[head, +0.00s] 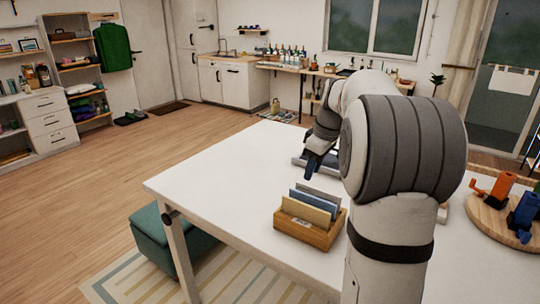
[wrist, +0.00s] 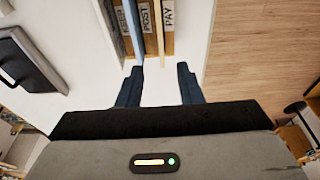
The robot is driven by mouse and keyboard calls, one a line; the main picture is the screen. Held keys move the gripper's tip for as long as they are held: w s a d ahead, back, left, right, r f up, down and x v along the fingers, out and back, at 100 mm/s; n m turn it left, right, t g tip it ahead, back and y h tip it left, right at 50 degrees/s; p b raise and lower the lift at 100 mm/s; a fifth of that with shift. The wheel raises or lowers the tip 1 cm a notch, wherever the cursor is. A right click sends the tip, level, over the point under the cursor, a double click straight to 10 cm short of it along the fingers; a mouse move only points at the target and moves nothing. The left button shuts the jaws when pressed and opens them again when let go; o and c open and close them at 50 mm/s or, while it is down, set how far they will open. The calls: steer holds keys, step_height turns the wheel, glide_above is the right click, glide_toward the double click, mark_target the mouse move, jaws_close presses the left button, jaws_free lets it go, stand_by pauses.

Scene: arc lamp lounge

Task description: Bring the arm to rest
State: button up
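My gripper (head: 312,172) hangs over the white table (head: 190,187), beyond the wooden letter sorter as seen in the head view. My arm hides part of the table in the head view.
A grey tray (head: 331,167) with a dark item lies behind my gripper; the dark item also shows in the wrist view (wrist: 25,62). A round wooden board (head: 490,222) with orange and blue holders stands at right. The table's left part is bare. A teal bench (head: 165,243) stands below.

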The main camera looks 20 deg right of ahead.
steer(key=s+a+f+m, duration=0.2)
steer(key=s+a, duration=0.3)
steer(key=s, duration=0.3)
steer(key=s+a+f+m+h, duration=0.1)
steer(key=s+a+f+m, duration=0.2)
steer(key=s+a, duration=0.3)
steer(key=s+a+f+m, duration=0.2)
steer(key=s+a, duration=0.3)
steer(key=s, duration=0.6)
steer(key=shift+s+a+f+m+t+h, duration=0.2)
steer(key=shift+a+f+m+t+h, duration=0.1)
steer(key=shift+m+t, duration=0.1)
